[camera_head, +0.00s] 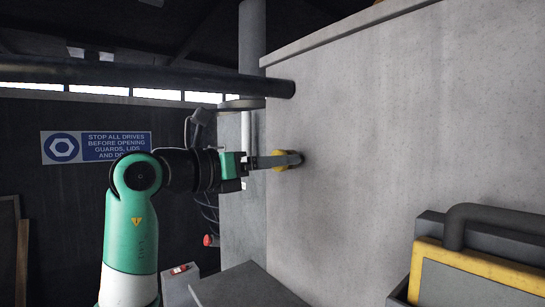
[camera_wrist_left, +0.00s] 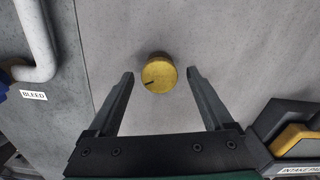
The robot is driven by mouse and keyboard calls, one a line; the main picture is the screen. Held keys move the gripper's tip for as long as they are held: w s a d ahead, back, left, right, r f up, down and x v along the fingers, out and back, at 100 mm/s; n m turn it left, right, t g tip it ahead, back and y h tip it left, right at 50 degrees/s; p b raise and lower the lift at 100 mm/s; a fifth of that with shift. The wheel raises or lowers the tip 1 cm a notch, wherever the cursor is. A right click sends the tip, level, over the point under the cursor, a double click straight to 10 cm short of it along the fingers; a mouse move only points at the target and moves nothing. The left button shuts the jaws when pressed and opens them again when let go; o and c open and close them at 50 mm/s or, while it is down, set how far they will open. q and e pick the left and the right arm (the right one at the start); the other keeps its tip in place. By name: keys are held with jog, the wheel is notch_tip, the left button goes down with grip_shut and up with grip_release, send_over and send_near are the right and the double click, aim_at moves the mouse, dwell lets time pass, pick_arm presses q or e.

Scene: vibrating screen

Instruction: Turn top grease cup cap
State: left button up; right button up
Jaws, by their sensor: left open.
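The yellow round grease cup cap (camera_wrist_left: 159,76) has a short dark mark on its face and sits on the grey panel wall. In the left wrist view it lies between the two fingers of my left gripper (camera_wrist_left: 161,75). The fingers are open, with a gap visible on each side of the cap. In the head view my left gripper (camera_head: 275,160) reaches in from the left to the wall, and a finger partly hides the yellow cap (camera_head: 279,153). My right gripper is not in view.
A dark horizontal bar (camera_head: 150,75) runs above my left arm. A grey pipe (camera_wrist_left: 37,38) stands by a BLEED label (camera_wrist_left: 34,95). A yellow-framed dark box (camera_head: 475,262) with a handle is at lower right. The wall (camera_head: 390,130) between is bare.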

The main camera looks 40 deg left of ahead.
pick_arm(q)
grip_shut()
dwell(0.3)
jog(key=shift+m, duration=0.3)
jog(key=shift+a+m, duration=0.1)
jog(key=shift+m, duration=2.5)
jog(key=shift+r, duration=0.1)
grip_release()
